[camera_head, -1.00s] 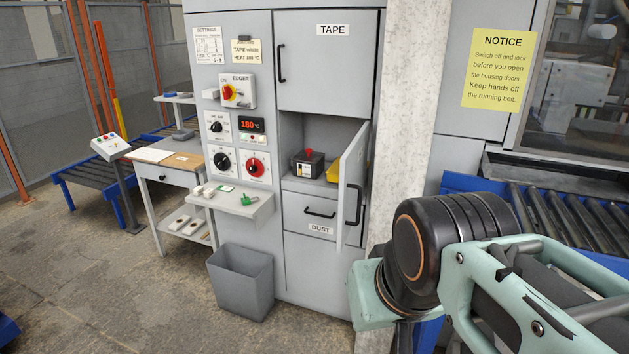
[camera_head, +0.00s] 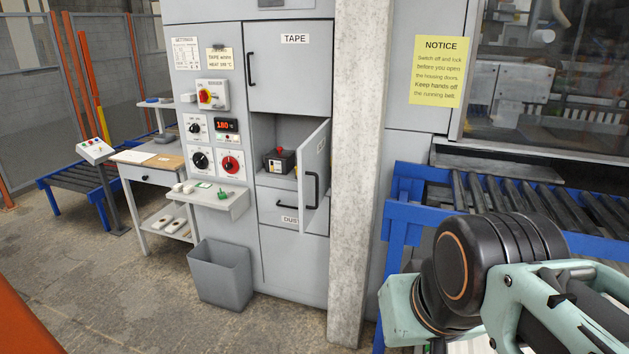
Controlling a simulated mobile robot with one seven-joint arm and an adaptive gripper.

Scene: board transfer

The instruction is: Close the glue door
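The glue door (camera_head: 315,178) is a grey cabinet door with a black vertical handle (camera_head: 311,189). It stands swung open, hinged at the right edge of its compartment and jutting out towards me. Inside the open compartment (camera_head: 292,132) sits a dark box with a red knob (camera_head: 279,160). My arm shows at the lower right, apart from the cabinet and to the right of the door. My gripper is out of view.
The TAPE door (camera_head: 290,68) above is shut. The DUST drawer (camera_head: 285,210) is below. A small shelf (camera_head: 215,202) and a grey bin (camera_head: 220,274) stand left. A pale pillar (camera_head: 352,150) and a blue roller conveyor (camera_head: 410,190) are at right. Floor before the cabinet is clear.

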